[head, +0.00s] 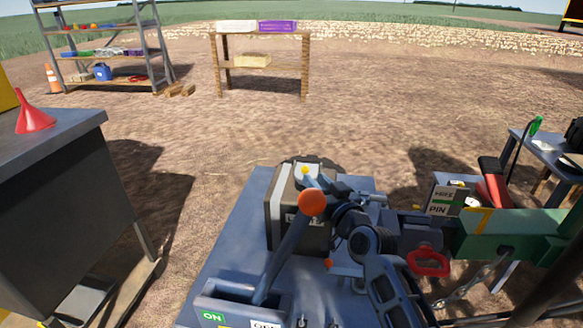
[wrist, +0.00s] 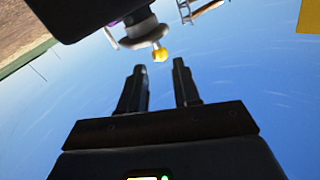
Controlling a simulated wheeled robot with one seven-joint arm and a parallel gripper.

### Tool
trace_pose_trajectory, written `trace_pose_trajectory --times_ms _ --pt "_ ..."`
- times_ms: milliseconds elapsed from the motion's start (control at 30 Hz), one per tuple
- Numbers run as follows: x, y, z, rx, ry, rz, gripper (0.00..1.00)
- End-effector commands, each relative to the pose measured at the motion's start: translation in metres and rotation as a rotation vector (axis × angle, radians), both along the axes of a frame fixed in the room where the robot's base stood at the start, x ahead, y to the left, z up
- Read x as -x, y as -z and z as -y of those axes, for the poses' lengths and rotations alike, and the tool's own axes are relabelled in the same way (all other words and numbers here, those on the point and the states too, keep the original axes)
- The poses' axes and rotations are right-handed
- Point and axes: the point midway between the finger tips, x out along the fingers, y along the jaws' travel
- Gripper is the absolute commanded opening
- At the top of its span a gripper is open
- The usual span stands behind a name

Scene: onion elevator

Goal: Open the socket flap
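My gripper (wrist: 158,67) shows in the wrist view with its two dark fingers apart and nothing between them. A small yellow knob (wrist: 160,54) sits just beyond the fingertips, on a round grey piece (wrist: 142,34); I see no contact. A small yellow spot also shows at the top of the grey box (head: 305,170) in the head view, and may be the same knob. I cannot clearly make out the socket flap or whether it is open. In the head view my arm crosses the blue machine deck and hides part of the box; the fingertips are not clear there.
A lever with an orange ball (head: 312,202) rises close beside my arm, above an ON/OFF panel (head: 213,316). A red handle (head: 428,262) and green beam (head: 515,234) are at right. A dark cabinet (head: 50,200) with a red funnel (head: 34,112) stands left. Open dirt lies ahead.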

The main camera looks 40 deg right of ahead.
Motion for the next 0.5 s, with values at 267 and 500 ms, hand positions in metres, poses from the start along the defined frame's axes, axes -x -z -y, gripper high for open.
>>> trace_pose_trajectory --times_ms 267,500 --pt "-0.040 -0.001 0.014 0.001 0.000 0.000 0.32" --pt "-0.063 0.000 0.020 0.001 0.000 0.000 0.32"
